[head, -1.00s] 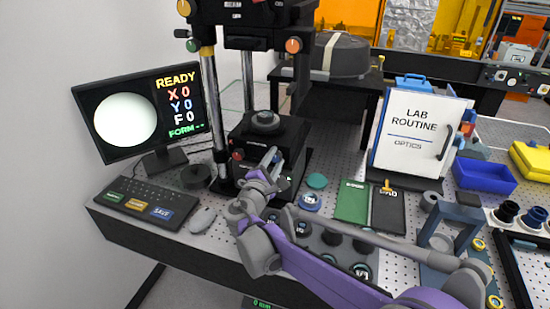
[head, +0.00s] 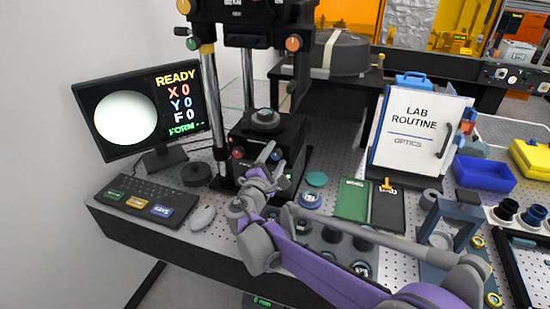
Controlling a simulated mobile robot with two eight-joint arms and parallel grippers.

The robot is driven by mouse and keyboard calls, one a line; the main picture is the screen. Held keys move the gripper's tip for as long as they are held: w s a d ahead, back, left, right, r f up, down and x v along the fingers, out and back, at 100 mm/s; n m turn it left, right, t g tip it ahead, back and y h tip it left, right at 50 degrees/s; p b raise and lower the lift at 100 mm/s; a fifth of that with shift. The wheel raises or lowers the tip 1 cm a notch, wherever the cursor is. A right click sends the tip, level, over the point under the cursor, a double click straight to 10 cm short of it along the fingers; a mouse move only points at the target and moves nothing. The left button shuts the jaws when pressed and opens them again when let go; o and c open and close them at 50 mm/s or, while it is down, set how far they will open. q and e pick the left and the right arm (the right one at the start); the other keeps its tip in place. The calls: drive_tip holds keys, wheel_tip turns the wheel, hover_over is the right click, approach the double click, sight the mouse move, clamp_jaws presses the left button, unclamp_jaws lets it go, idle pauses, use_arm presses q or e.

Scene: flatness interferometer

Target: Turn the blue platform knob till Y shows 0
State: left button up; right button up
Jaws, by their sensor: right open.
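The monitor (head: 142,110) at the left shows READY, with X 0, Y 0 and F 0. The black instrument platform (head: 290,130) stands right of it, with a round part (head: 265,118) on top. A red knob (head: 238,153) is on its front left. The blue knob (head: 277,154) shows small on its front, just at my fingertips. My right gripper (head: 270,160) is open in front of the platform, its fingers apart near the blue knob. Whether a finger touches the knob I cannot tell. My left gripper is not in view.
A keyboard (head: 146,200) and a mouse (head: 203,217) lie at the left front. A LAB ROUTINE board (head: 412,130) and green and black books (head: 353,199) stand or lie to the right. Several dark round parts sit under and beside my right arm.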

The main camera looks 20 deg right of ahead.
drive_tip(key=shift+a, duration=0.1)
drive_tip(key=b+v, duration=0.1)
drive_tip(key=v, duration=0.9)
drive_tip(key=shift+s+a, duration=0.2)
drive_tip(key=shift+s, duration=0.15)
idle(1.1)
drive_tip(key=s+d+f+m+g+y, duration=0.2)
drive_tip(key=s+d+f+m+g, duration=0.45)
drive_tip(key=s+d+f, duration=0.3)
drive_tip(key=s+a+f+m+g+y, duration=0.1)
drive_tip(key=s+f+m+y, duration=0.3)
drive_tip(key=s, duration=0.4)
drive_tip(key=s+a+f+m+g+y, duration=0.2)
drive_tip(key=s+f+m+y, duration=0.2)
drive_tip(key=s, duration=0.5)
drive_tip(key=shift+f+m+p, duration=0.35)
drive_tip(key=shift+f+m, duration=0.45)
drive_tip(key=shift+m, duration=0.45)
